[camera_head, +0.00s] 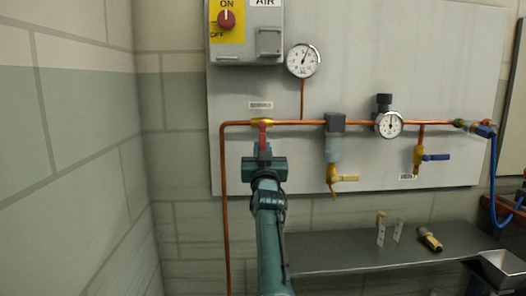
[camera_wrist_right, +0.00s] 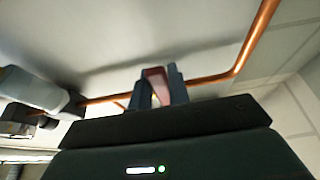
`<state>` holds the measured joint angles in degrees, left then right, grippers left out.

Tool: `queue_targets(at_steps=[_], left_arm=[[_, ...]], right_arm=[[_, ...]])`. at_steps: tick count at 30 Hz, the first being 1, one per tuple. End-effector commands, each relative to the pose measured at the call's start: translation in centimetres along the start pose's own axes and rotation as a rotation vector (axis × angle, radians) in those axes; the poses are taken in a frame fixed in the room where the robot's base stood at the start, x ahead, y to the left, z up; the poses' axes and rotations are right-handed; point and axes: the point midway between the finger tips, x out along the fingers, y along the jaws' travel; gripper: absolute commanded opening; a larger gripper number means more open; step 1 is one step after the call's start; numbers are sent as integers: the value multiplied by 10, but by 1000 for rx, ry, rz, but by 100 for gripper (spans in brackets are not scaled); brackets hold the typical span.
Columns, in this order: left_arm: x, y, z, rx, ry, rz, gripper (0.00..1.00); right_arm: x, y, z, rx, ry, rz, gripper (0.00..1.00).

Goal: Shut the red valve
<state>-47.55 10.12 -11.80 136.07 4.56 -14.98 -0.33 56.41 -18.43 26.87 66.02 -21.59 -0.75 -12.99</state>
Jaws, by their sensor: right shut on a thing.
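The red valve has a brass body (camera_head: 261,122) on the copper pipe, near the pipe's upper left bend on the grey wall panel. Its red handle (camera_head: 263,136) points down in the head view, across the horizontal pipe run. My right gripper (camera_head: 264,158) is at the lower end of the handle, shut on it. In the right wrist view the red handle (camera_wrist_right: 155,82) shows between the two fingers of my right gripper (camera_wrist_right: 160,90). The gripper hides part of the handle and valve body there. My left gripper is not in view.
A gauge (camera_head: 303,60), a filter bowl (camera_head: 333,149), a second gauge (camera_head: 390,124) and a blue-handled valve (camera_head: 435,157) sit to the right. A red switch (camera_head: 226,19) is above. A grey shelf (camera_head: 350,258) is below, with small parts on it.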

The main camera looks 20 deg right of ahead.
Motion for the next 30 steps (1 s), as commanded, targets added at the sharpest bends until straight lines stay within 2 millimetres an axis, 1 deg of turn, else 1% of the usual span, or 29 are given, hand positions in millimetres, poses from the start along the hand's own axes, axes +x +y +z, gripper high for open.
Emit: queue_targets(at_steps=[5,6,13,20,23,26,30], left_arm=[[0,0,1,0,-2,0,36],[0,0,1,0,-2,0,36],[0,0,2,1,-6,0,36],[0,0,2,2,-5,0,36],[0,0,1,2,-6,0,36],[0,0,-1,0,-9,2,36],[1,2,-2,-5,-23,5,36]], right_arm=[[0,-1,0,10,0,-2,0],[0,-1,0,11,0,-2,20],[0,-1,-1,7,1,-1,39],[0,0,-1,5,1,-1,40],[-4,0,0,4,0,-1,40],[-14,-1,0,4,-1,-1,40],[-34,0,-1,4,-1,-1,40]])
